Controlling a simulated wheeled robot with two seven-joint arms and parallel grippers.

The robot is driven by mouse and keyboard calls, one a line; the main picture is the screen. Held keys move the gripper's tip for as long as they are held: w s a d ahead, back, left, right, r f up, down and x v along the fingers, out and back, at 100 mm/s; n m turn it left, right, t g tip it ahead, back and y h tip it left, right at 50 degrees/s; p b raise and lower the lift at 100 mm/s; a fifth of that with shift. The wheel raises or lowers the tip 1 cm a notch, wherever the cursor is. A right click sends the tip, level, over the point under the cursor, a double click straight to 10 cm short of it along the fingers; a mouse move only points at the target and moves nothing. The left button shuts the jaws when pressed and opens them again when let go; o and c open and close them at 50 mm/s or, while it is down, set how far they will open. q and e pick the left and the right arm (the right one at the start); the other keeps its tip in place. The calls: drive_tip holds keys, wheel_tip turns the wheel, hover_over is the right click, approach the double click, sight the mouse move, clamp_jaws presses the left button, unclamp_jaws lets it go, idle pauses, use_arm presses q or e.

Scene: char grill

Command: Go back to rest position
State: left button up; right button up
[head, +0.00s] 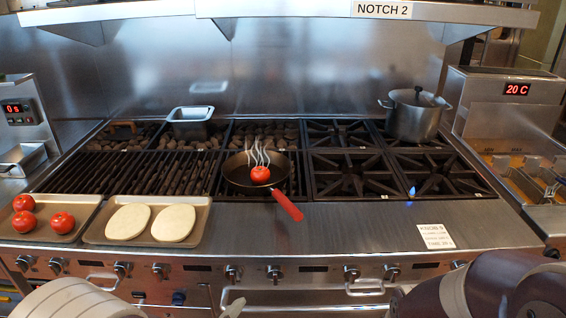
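Parts of my own arms show at the bottom left and bottom right edges, low in front of the range and apart from the cooktop. A frying pan (240,178) with a red handle sits on the char grill, its handle pointing toward the front right. A tomato (261,175) lies in the pan, with pale wavy steam marks above it. What my grippers hold, if anything, is hidden.
A tray (88,200) with several tomatoes and a tray (205,204) with two pale flat pieces stand front left. A metal pan (190,122) sits at the back. A lidded pot (413,119) stands on the right burners. A small blue flame (412,191) shows. The front-right counter is mostly clear.

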use_arm(q)
drive_tip(key=s+a+n+g+y+p, duration=0.3)
drive_tip(key=s+a+n+g+p, duration=0.15)
drive_tip(key=s+n+g, duration=0.35)
drive_tip(key=s+a+r+n+g+p, duration=0.1)
drive_tip(key=a+r+n+g+p, duration=0.3)
drive_tip(key=r, duration=0.3)
drive_tip(key=shift+s+a+r+n+y, duration=0.2)
drive_tip(key=shift+a+r+n+y, duration=0.15)
drive_tip(key=shift+a+n, duration=0.4)
drive_tip(key=shift+d, duration=0.1)
